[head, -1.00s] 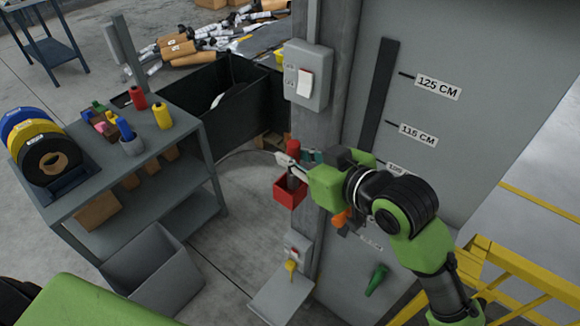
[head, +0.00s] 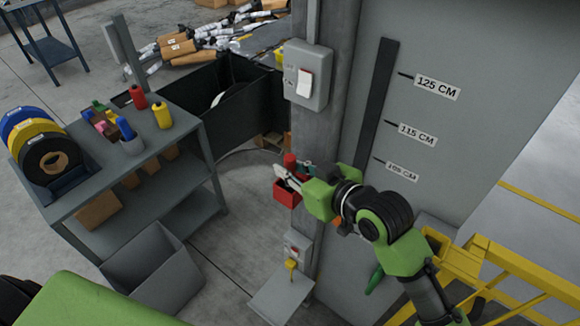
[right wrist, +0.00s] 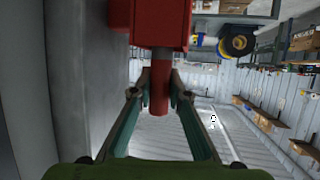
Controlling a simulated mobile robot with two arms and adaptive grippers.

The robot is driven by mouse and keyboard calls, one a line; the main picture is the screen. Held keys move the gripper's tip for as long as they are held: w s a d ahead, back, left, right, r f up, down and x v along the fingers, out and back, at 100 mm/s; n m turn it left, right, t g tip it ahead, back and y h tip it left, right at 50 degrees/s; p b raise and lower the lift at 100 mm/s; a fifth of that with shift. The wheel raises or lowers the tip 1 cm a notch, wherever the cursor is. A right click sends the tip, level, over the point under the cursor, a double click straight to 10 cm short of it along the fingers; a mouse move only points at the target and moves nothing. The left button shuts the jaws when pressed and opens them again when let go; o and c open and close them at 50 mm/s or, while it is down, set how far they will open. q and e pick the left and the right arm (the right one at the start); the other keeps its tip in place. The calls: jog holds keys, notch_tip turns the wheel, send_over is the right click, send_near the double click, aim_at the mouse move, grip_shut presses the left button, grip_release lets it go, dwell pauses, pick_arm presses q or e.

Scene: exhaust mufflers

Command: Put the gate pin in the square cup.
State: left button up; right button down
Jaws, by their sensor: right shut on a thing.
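The gate pin (head: 290,158) has a red cylindrical top and stands about upright in the head view. The red square cup (head: 288,194) is mounted on the grey post, directly below it. My right gripper (head: 286,172) is shut on the pin just above the cup. In the right wrist view, which is upside down, the fingers (right wrist: 160,88) close around the pin (right wrist: 160,100). The cup (right wrist: 155,28) is at the top there, and the pin's lower end runs to its rim. That end is hidden, so its depth inside is unclear. My left gripper is not in view.
A grey switch box (head: 306,75) is on the post above, and a small box with a yellow knob (head: 291,264) is below. A gate panel (head: 445,120) with height labels stands right of the post. A grey cart (head: 130,165) stands left; yellow rails (head: 510,270) lie right.

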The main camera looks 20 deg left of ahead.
jog(key=c, duration=1.9)
grip_release()
jog(key=shift+d+r, duration=0.1)
jog(key=shift+r, duration=0.1)
jog(key=b+v, duration=0.1)
jog(key=v, duration=1.1)
